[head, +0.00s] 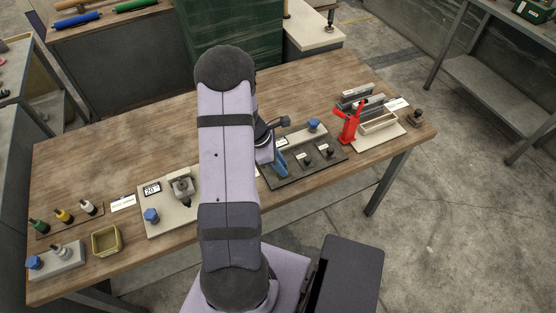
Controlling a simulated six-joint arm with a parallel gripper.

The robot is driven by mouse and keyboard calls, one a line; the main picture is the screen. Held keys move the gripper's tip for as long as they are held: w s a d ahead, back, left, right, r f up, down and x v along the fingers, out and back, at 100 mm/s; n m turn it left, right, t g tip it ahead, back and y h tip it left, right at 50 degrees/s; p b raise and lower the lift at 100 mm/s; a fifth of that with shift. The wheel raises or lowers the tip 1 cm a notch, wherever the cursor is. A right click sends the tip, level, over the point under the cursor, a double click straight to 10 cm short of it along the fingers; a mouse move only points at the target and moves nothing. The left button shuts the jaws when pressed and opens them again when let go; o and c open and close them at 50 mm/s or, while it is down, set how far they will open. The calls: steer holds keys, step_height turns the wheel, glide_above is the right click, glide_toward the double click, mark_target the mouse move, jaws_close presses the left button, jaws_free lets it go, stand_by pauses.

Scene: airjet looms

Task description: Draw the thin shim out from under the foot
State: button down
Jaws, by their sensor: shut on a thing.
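My gripper (268,150) is partly in view just right of my arm, low over a dark board (325,172) on the workbench. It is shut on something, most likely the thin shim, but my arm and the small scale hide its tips. A slanted blue piece (280,163) shows at the gripper; I cannot tell whether it is part of the gripper. A pale bar (299,137) with a blue knob (314,124) lies along the board's back. I cannot make out the foot or the shim itself.
Black knobs (329,150) stand on the board's right part. A red tool (350,122) stands close to its right on a pale base. Left of my arm are a pale plate with a clamp (182,187), a yellow bin (106,240) and several coloured handles. The bench's back left is clear.

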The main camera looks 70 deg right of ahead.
steer(key=shift+s+a, duration=0.15)
steer(key=shift+a, duration=0.05)
steer(key=c, duration=1.6)
jaws_free()
steer(key=shift+w+r, duration=0.2)
steer(key=shift+r, duration=0.3)
steer(key=shift+b+v, duration=0.7)
steer(key=shift+v, duration=2.5)
